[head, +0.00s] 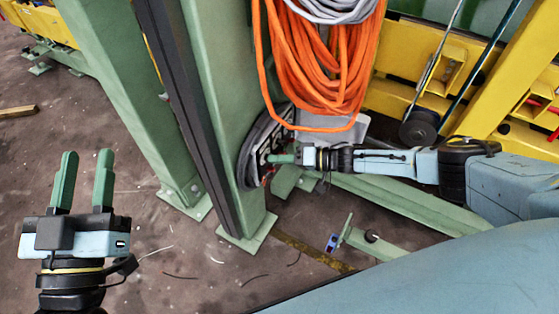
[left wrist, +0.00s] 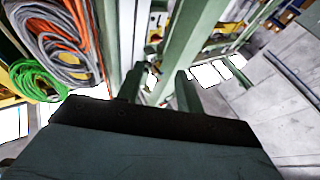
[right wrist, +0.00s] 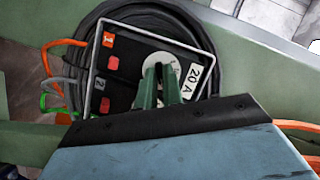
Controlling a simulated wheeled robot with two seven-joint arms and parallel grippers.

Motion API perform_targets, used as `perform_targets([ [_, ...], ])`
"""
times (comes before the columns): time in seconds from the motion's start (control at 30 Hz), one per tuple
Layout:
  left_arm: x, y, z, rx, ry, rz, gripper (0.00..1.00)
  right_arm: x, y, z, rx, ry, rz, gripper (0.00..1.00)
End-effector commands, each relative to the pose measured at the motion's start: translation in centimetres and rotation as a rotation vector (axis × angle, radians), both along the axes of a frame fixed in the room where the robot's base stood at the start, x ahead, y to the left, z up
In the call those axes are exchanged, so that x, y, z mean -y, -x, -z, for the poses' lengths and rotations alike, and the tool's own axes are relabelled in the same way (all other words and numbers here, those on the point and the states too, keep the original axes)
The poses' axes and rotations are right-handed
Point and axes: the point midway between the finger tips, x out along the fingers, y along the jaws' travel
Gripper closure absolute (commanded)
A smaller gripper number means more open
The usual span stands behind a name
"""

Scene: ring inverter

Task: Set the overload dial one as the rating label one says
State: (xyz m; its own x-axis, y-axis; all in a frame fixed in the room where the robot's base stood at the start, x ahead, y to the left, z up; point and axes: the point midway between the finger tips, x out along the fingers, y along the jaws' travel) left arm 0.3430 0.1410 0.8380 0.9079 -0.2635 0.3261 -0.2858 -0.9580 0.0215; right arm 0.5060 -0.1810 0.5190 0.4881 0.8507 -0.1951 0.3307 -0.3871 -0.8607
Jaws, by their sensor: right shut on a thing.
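The black panel (right wrist: 125,95) with a wire frame fills the middle of the right wrist view. It carries an orange 1 tag (right wrist: 108,40), a grey 2 tag (right wrist: 99,84) and red buttons. A round white dial (right wrist: 161,59) sits right of the 1 tag. My right gripper (right wrist: 160,72) is shut on the dial's middle, and its fingers hide most of the dial face; its setting cannot be read. A white rating label (right wrist: 192,80) beside it reads 20 A. In the head view the right gripper (head: 276,159) is at the panel. My left gripper (head: 86,158) is open and empty, far left.
Orange cable coils (head: 325,65) hang above the panel. A green post (head: 215,100) stands left of it, with green beams low on the right. Orange, grey and green wires (right wrist: 62,85) run into the panel's left side.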

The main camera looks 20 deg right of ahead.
Motion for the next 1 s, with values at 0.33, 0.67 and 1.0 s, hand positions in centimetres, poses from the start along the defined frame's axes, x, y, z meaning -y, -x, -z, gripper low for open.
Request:
perform_targets([
  [0.33, 0.06, 0.36, -0.94, 0.058, 0.020, 0.004, 0.64, 0.10, -0.13, -0.05, -0.017, -0.020, 0.005, 1.00],
  [0.67, 0.07, 0.35, -0.93, 0.057, 0.019, 0.003, 0.64, 0.07, -0.13, -0.06, -0.017, -0.021, 0.004, 0.80],
  [1.0, 0.08, 0.36, -0.93, 0.056, 0.018, 0.003, 0.64, 0.04, -0.04, -0.01, -0.016, -0.020, 0.002, 0.70],
])
